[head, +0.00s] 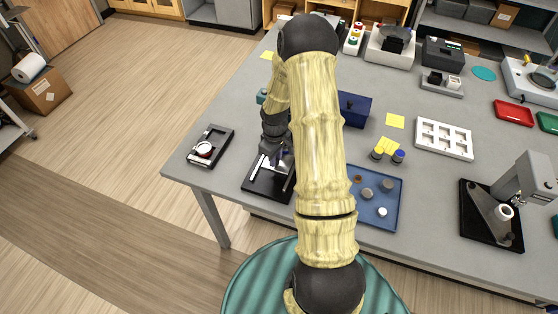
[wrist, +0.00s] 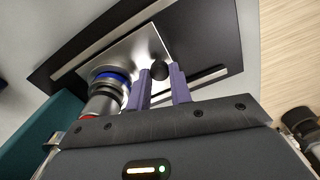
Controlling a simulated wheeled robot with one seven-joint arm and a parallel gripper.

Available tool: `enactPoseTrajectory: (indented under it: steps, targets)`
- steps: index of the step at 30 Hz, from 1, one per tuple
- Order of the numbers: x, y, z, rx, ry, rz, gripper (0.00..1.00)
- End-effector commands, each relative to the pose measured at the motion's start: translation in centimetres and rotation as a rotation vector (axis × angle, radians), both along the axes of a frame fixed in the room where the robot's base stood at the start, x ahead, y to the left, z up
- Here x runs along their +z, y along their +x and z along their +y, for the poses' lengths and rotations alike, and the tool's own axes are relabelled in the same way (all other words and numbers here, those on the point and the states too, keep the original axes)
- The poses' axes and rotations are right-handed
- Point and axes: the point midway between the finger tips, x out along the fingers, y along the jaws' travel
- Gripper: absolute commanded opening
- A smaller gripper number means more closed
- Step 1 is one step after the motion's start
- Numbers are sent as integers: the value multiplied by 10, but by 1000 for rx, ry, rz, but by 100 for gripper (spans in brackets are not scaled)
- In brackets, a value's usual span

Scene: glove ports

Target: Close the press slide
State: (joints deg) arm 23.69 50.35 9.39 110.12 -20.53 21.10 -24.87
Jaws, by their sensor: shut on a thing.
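The press slide (head: 257,187) has a black base with light rails and stands near the table's front-left edge, partly hidden by my arm in the head view. In the wrist view its black base (wrist: 205,35) carries a silver plate (wrist: 118,52) between light rails. A dark round knob (wrist: 158,70) is between the two purple fingers of my gripper (wrist: 160,82), which is shut on it. My gripper (head: 281,158) is low over the slide in the head view. A cylinder with a blue ring (wrist: 106,88) stands beside the fingers, at the plate.
A black fixture with a round white-and-red part (head: 205,150) lies left of the slide. A blue tray (head: 375,215) with several small pieces lies right of my arm. A dark blue box (head: 352,110) stands behind. A grey press-like machine (head: 525,185) is at the right.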

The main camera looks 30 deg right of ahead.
Motion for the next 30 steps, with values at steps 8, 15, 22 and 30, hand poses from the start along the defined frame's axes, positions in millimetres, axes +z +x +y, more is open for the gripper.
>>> enactPoseTrajectory:
  steps: [8,15,22,30]
  targets:
    - [0,8,5,20,1,0,0]
    - [0,8,5,20,1,0,31]
    - [0,7,5,19,1,0,43]
    - [0,7,4,18,1,0,43]
